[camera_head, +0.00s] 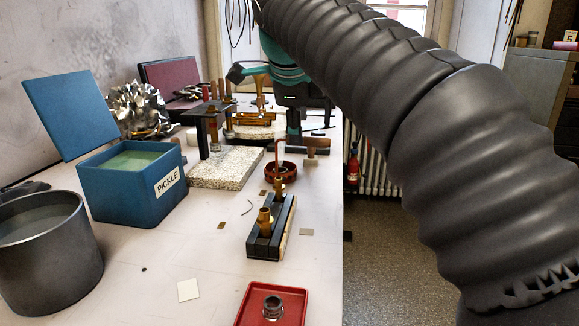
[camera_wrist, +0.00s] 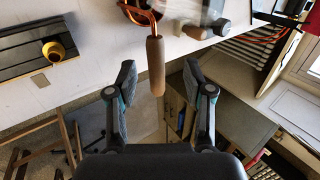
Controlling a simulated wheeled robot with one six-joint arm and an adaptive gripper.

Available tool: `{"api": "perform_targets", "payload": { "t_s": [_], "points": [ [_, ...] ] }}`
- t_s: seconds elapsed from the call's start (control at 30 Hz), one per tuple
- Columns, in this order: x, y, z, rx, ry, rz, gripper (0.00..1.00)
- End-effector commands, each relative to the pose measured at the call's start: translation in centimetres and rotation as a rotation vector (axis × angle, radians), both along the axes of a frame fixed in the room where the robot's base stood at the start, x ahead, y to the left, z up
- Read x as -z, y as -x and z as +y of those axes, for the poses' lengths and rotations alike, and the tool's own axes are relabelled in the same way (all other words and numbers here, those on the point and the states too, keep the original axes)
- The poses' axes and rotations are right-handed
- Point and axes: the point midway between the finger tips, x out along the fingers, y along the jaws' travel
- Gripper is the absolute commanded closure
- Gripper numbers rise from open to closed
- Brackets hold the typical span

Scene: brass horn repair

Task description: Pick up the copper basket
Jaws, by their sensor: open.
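The copper basket (camera_head: 281,173) stands on the bench near its right edge in the head view, a round reddish pan with a bent copper rod rising from it. In the wrist view its copper rod (camera_wrist: 137,14) shows at the top, cut by the frame, and its brown handle (camera_wrist: 156,68) extends toward the bench edge. My gripper (camera_wrist: 159,72) is open and empty, with one finger on each side of the handle's line. The handle's end lies between the fingertips in the picture; neither finger visibly touches it. I cannot tell the depth gap.
A black block with brass fittings (camera_head: 264,245) lies nearer on the bench. A speckled slab (camera_head: 225,168), a blue pickle box (camera_head: 128,199), a grey pot (camera_head: 55,262) and a red tray (camera_head: 258,289) are also there. Open floor (camera_head: 385,255) lies right of the bench.

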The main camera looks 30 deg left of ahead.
Motion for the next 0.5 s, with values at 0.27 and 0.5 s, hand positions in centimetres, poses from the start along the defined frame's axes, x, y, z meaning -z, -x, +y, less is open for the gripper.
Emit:
{"api": "perform_targets", "payload": {
  "t_s": [0.27, 0.5],
  "points": [
    [3.4, -1.6, 0.4, 0.001, 0.001, 0.001, 0.48],
    [4.4, -2.3, 0.6, 0.001, -0.001, 0.0, 0.48]
  ]
}}
